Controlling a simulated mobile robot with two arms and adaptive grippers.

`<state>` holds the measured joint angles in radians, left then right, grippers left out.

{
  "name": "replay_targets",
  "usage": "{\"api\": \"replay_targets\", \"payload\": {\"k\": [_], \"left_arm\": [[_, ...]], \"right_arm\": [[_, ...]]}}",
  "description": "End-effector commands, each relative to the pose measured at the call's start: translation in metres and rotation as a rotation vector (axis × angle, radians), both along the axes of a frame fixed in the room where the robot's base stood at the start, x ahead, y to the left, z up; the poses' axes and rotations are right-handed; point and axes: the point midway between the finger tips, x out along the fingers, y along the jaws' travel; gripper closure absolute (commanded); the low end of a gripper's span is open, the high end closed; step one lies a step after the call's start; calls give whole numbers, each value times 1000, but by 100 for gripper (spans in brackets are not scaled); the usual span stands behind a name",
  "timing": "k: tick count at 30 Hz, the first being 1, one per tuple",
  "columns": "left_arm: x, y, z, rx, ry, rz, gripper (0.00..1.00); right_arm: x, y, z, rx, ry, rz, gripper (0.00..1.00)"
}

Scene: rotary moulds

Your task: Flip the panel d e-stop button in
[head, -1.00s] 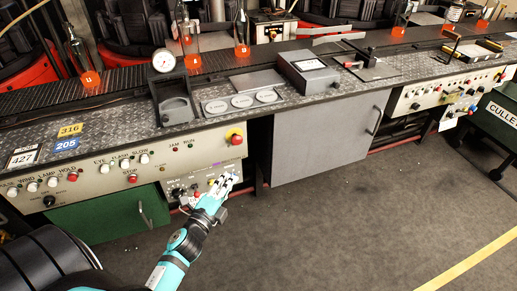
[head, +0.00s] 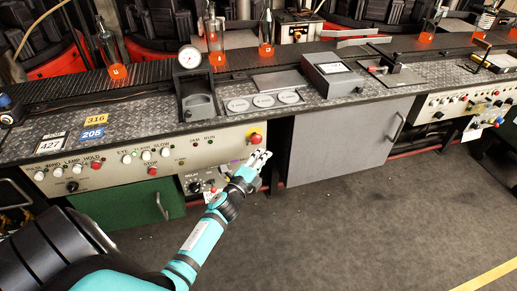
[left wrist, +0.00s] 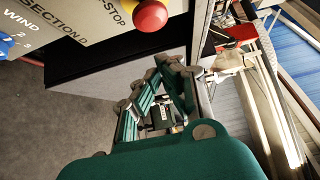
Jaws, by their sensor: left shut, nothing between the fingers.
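The panel D e-stop button (head: 255,138) is a red mushroom head on a yellow base, at the right end of the beige control panel (head: 110,165). In the left wrist view the red button (left wrist: 151,15) shows at the top, beside printed lettering that includes "STOP" and "SECTION D". My left gripper (head: 261,157) is just below the button in the head view, apart from it as far as I can tell. Its fingers (left wrist: 160,80) are shut and empty in the left wrist view. My right gripper is not in view.
A small lower panel (head: 200,185) with knobs and a red button lies left of my gripper. A grey cabinet door (head: 345,140) stands to the right. A green door (head: 140,203) is below the panel. The floor in front is clear.

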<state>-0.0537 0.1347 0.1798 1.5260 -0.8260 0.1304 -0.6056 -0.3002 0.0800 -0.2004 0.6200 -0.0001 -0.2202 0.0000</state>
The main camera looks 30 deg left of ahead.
Motion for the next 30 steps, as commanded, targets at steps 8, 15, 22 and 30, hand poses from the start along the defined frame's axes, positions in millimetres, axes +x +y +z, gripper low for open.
{"api": "replay_targets", "payload": {"k": [8,15,22,30], "left_arm": [[19,27,0,1,1,1,100],[21,30,-1,1,1,2,100],[24,33,-1,3,0,2,100],[36,48,-1,1,2,6,100]], "right_arm": [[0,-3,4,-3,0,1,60],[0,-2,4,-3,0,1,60],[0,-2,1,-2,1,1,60],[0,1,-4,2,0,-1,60]]}}
